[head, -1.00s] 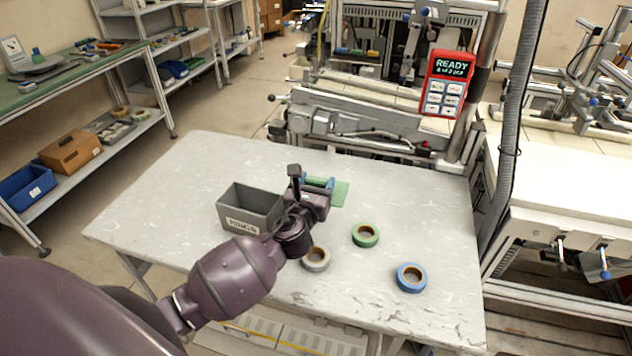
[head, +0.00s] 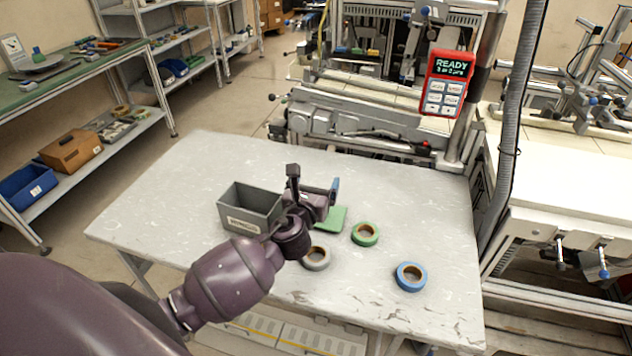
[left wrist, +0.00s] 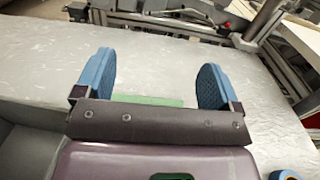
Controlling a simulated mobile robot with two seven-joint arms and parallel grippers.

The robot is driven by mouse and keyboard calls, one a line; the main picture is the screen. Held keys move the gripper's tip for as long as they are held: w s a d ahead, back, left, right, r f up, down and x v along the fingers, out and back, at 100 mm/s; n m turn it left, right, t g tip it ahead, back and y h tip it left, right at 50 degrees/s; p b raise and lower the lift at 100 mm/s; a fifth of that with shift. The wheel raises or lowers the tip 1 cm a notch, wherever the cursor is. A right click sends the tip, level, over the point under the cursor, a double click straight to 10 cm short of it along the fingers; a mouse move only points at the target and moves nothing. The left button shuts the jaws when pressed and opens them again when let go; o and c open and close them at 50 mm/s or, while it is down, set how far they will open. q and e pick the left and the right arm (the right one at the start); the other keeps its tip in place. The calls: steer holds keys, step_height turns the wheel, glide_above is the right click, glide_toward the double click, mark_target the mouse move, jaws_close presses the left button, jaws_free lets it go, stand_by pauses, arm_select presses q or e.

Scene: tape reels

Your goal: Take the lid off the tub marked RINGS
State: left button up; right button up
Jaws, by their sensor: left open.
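The grey tub (head: 235,222) stands upright on the table, open at the top, with a white label on its front that is too blurred to read. It shows in part at the left edge of the left wrist view (left wrist: 28,150). A flat green square piece (head: 331,219), which looks like the lid, lies on the table right of the tub. My left gripper (head: 322,187) is open and empty above it, blue fingers apart. In the left wrist view a green strip of this piece (left wrist: 148,100) shows between the fingers, apart from them. My right gripper is out of view.
A red panel reading READY (head: 447,83) stands behind. The table's left and back parts are clear.

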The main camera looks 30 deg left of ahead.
arm_select(q)
steer(key=v, duration=1.1)
steer(key=shift+f, duration=0.15)
